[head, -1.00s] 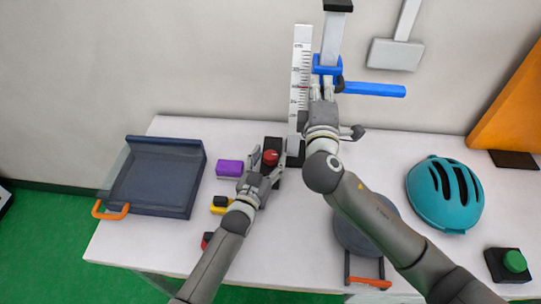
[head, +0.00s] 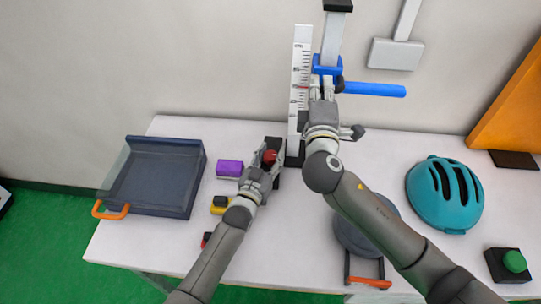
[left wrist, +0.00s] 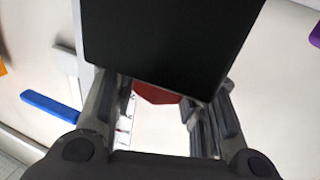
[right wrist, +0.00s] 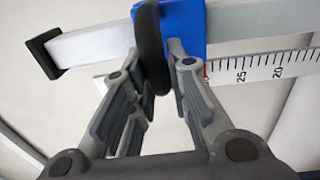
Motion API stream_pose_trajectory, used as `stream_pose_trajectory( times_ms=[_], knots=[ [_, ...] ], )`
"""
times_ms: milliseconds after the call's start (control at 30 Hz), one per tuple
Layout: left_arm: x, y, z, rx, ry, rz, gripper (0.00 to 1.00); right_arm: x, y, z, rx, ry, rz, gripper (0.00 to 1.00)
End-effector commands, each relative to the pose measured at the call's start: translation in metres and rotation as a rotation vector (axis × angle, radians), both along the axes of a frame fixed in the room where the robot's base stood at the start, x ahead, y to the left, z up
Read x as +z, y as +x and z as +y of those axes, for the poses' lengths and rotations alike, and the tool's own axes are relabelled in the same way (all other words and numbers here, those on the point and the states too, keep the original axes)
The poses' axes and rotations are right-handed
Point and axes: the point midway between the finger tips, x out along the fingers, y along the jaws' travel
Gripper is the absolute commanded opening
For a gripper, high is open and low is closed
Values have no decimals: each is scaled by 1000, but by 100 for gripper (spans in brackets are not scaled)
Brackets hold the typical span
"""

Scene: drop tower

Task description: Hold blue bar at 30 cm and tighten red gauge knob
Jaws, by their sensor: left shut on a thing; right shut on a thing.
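The red gauge knob (head: 269,157) sits on a dark block on the table below the ruler. My left gripper (head: 269,161) is around it and shut on it; the left wrist view shows part of the red knob (left wrist: 155,93) behind a black panel, with the fingers on both sides. The blue bar (head: 375,89) sticks out to the right from a blue collar (head: 327,65) on the upright post. My right gripper (head: 322,88) is shut just below the collar, with a black rounded part (right wrist: 150,45) between its fingers. The exact contact is partly hidden.
The white ruler (head: 300,75) stands left of the post; 25 and 20 show in the right wrist view, beside the collar. A purple block (head: 229,168), a yellow button box (head: 220,208) and a dark tray (head: 150,185) lie left. A teal helmet (head: 444,193) and green button (head: 514,261) are right.

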Motion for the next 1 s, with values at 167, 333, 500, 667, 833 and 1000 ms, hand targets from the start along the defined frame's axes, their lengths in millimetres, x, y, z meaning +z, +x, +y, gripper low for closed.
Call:
stream_pose_trajectory(
  times_ms=[167, 333, 500, 667, 833, 1000],
  knots=[
    [2, 1, 1, -71, 8, -9, 15, 3, 0, 0, -1, 2, -6, 0],
    [3, 2, 0, -153, 6, -9, 15, 3, 0, 0, 0, 2, -6, 0],
    [2, 1, 0, -203, 3, -5, 15, 3, 0, 0, 0, 2, -6, 0],
    [2, 0, 0, -212, -2, -1, 15, 3, 0, 0, 0, 2, -6, 0],
    [2, 0, 0, -212, -2, -1, 15, 3, 0, 0, 0, 2, -6, 0],
    [1, 0, 0, -211, -2, -1, 55, 3, 0, 0, 0, 2, -6, 0]
  ],
)
